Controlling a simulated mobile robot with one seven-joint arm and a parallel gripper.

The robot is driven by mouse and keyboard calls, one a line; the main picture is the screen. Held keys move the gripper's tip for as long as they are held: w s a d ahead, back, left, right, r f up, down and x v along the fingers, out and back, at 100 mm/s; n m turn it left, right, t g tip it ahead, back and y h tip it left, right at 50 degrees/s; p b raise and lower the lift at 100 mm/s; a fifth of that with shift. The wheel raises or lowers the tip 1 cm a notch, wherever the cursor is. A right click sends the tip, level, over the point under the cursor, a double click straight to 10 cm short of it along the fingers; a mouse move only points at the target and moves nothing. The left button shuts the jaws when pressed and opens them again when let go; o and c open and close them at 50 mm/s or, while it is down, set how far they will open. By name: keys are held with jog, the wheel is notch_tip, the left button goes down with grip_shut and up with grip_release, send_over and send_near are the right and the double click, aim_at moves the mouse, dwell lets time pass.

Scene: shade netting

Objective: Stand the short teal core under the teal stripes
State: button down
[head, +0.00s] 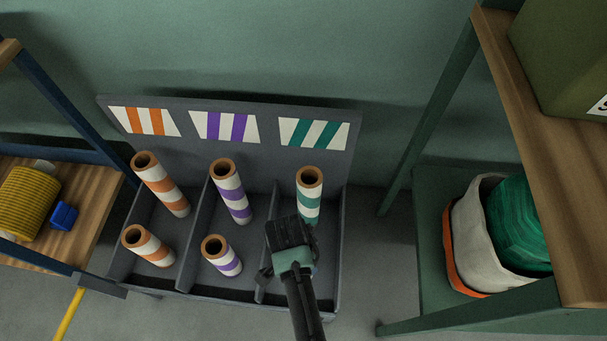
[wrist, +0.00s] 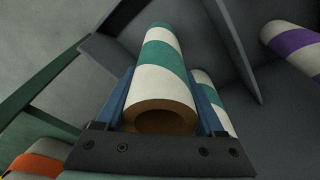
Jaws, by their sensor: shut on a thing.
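My gripper (head: 288,238) reaches down into the front of the right compartment of the grey rack (head: 341,225), below the teal-striped label (head: 313,134). In the wrist view its blue fingers (wrist: 163,105) are shut on the short teal core (wrist: 165,58), a white tube with teal bands and a brown open end. The gripper hides this core in the head view. Another teal core (head: 309,196) stands upright at the back of the same compartment; part of it shows beside the held core in the wrist view (wrist: 211,96). Whether the held core touches the rack floor cannot be told.
Orange cores (head: 160,185) stand in the left compartment and purple cores (head: 231,192) in the middle one, apart by dividers. A green shelf (head: 440,328) with a pale sack (head: 470,235) stands at right. A wooden shelf (head: 95,190) stands at left.

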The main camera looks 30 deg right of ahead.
notch_tip(320, 180, down, 4)
jog(key=shift+r+b, duration=0.25)
jog(key=shift+b, duration=0.45)
jog(key=shift+f, duration=0.2)
grip_release()
notch_tip(320, 180, up, 12)
jog(key=a+p, duration=0.1)
jog(key=p, duration=0.5)
jog(key=shift+s+a, duration=0.2)
jog(key=shift+a, duration=0.2)
jog(key=shift+w+r, duration=0.1)
jog(key=shift+r, duration=0.05)
